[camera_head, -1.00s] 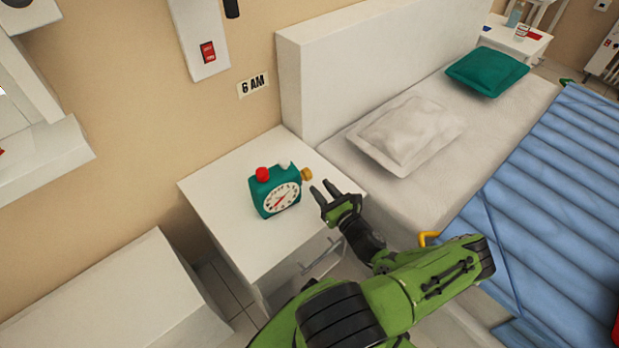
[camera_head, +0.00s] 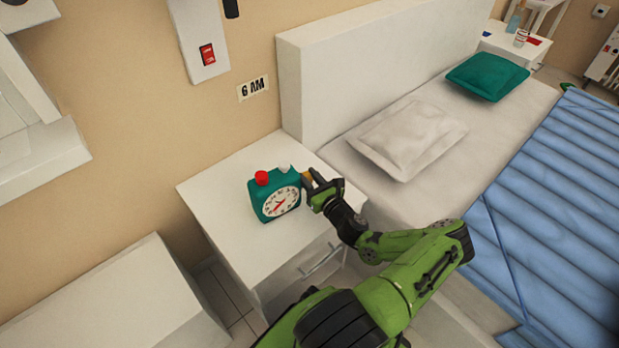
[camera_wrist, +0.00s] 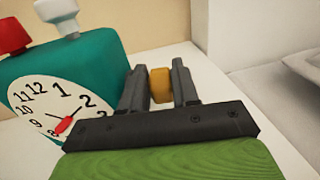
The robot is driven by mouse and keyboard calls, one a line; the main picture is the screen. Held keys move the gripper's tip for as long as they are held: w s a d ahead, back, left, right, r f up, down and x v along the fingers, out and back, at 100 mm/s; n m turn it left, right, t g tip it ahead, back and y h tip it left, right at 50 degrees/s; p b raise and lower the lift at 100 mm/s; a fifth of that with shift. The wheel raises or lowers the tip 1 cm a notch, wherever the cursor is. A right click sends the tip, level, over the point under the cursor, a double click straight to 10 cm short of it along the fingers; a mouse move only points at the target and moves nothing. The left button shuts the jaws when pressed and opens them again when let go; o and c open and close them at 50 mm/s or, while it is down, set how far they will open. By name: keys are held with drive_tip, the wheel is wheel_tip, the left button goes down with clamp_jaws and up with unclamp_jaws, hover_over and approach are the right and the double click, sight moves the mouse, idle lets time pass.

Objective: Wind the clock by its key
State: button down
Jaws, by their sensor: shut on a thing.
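My gripper (camera_head: 312,184) is at the clock's right side. In the wrist view its two dark fingers (camera_wrist: 160,88) stand on either side of the key, shut on it.
The white bedside table (camera_head: 225,195) has free room around the clock. A bed with a white pillow (camera_head: 407,138) and blue cover stands to the right.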

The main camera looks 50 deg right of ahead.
drive_tip(key=shift+r+g+p, duration=0.5)
drive_tip(key=shift+g+p, duration=0.2)
drive_tip(key=shift+p, duration=1.6)
drive_tip(key=g+p, duration=0.1)
drive_tip(key=p, duration=0.2)
drive_tip(key=shift+w+r+y+p, duration=0.15)
drive_tip(key=shift+w+y+p, duration=0.05)
drive_tip(key=shift+y+p, duration=0.1)
drive_tip(key=g+p, duration=0.2)
drive_tip(key=p, duration=0.2)
drive_tip(key=shift+w+d+y, duration=0.1)
drive_tip(key=shift+w+y, duration=0.05)
drive_tip(key=shift+y, duration=0.15)
drive_tip(key=shift+w+g+p, duration=0.1)
drive_tip(key=shift+g+p, duration=0.5)
drive_tip(key=shift+p, duration=0.5)
drive_tip(key=shift+f, duration=0.25)
drive_tip(key=shift+f, duration=0.1)
drive_tip(key=c, duration=1.2)
unclamp_jaws()
drive_tip(key=p+v, duration=0.3)
drive_tip(key=v, duration=1.2)
drive_tip(key=shift+s+r, duration=0.2)
drive_tip(key=shift+r, duration=0.2)
